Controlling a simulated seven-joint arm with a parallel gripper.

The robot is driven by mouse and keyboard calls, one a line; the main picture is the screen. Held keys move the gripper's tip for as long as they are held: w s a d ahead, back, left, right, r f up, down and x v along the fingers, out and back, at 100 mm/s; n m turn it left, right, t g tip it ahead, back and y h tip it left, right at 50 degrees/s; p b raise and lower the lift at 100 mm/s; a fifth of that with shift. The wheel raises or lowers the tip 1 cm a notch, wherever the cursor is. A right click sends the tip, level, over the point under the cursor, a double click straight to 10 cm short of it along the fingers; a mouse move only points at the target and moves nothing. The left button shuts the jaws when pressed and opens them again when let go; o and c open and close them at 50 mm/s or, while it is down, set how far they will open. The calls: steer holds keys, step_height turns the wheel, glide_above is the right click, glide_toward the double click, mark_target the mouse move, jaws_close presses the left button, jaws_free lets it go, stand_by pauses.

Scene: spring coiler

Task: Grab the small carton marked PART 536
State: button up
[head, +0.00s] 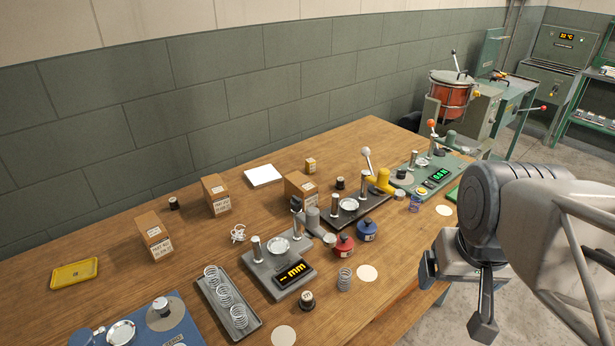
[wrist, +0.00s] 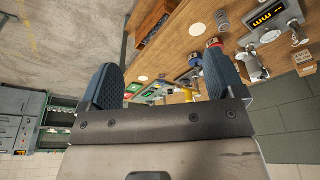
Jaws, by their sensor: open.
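Three brown cartons with white labels stand on the wooden bench in the head view: one at the left (head: 153,236), one further back (head: 216,195) and one near the middle (head: 301,188). A much smaller orange-yellow carton (head: 310,166) stands behind the middle one. The label print is too small to read, so I cannot tell which is marked PART 536. My gripper (head: 456,297) is off the bench's right front edge, well away from the cartons. In the wrist view its fingers (wrist: 163,82) are spread with nothing between them. A carton (wrist: 303,58) shows at that view's right edge.
Gauge stands with posts, a grey one (head: 255,265), a dark one and a green one, fill the bench's middle. Red (head: 344,246) and blue (head: 367,231) pots, loose springs and a spring tray (head: 223,322) lie in front. A yellow tray (head: 74,274) is far left.

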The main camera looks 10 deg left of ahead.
stand_by(0.3)
steer(key=w+f+n+t, duration=0.1)
steer(key=w+t, duration=0.2)
steer(key=w, duration=1.2)
steer(key=n+t+y, duration=0.4)
steer(key=n+y, duration=0.4)
steer(key=y, duration=0.1)
glide_toward(303, 182)
steer(key=shift+x, duration=0.9)
steer(key=shift+f, duration=0.2)
steer(key=shift+x, duration=1.15)
